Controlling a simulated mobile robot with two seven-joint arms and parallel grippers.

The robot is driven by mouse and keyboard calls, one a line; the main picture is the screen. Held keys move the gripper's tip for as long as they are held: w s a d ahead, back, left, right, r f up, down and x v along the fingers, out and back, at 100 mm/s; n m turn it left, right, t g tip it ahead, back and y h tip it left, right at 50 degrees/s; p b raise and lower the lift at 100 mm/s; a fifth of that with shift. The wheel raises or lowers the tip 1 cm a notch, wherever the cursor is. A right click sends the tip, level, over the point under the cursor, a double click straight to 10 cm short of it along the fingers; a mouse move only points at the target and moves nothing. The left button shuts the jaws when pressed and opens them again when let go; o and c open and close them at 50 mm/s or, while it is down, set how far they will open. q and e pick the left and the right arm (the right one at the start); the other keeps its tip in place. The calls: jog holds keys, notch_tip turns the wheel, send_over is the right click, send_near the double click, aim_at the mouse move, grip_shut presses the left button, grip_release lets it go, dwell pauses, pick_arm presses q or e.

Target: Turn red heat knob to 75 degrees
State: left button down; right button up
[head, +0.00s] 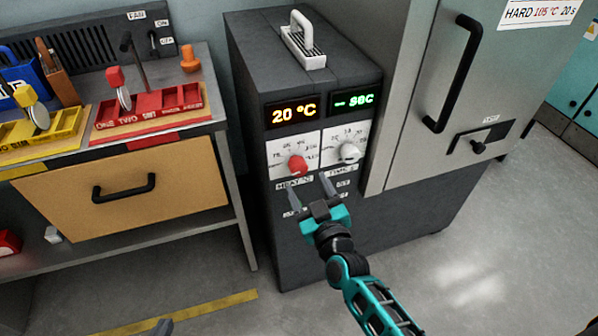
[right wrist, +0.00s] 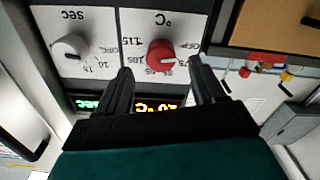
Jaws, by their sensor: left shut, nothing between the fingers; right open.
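The red heat knob (head: 297,165) is on the left white dial plate of the dark grey control box. The orange display (head: 293,110) above it reads 20 °C. My right gripper (head: 310,188) is open just in front of and below the dials, with nothing between its fingers. In the right wrist view, upside down, the red knob (right wrist: 160,56) shows beyond and between the open fingertips (right wrist: 160,72), apparently not touched. Its plate shows markings such as 75, 105 and 115.
A white time knob (head: 349,152) sits right of the red one, under a green seconds display (head: 352,98). A metal cabinet with a black handle (head: 455,75) stands to the right. A workbench with a wooden drawer (head: 125,190) and colored trays is left. The floor is open.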

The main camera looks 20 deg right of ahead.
aim_at(301, 173)
jog(key=w, duration=0.6)
jog(key=shift+a+b, duration=0.15)
jog(key=shift+b, duration=0.2)
jog(key=c, duration=1)
